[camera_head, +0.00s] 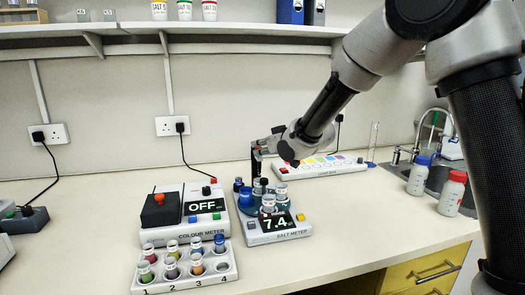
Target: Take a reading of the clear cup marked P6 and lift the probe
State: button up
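The salt meter (292,231) stands on the bench and its display reads 7.4. Several small cups or vials stand on its round blue holder, among them a clear one with a white rim (281,192), another with a reddish band (268,203) and a blue one (246,197). No mark P6 is legible on any of them. My gripper (258,176) points down just above the back of this holder, by a dark upright piece that may be the probe. The fingers are small and overlap this piece, so their opening and any contact are unclear.
The colour meter (184,216), reading OFF, stands to the left. In front, a white rack (222,278) holds several coloured vials; its position 4 looks empty. A long white device (330,168) lies behind. Bottles (452,193) stand right by the sink. Bench right of the salt meter is clear.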

jog(key=o, duration=0.4)
jog(key=shift+r, duration=0.2)
jog(key=v, duration=1.2)
jog(key=shift+f, duration=0.1)
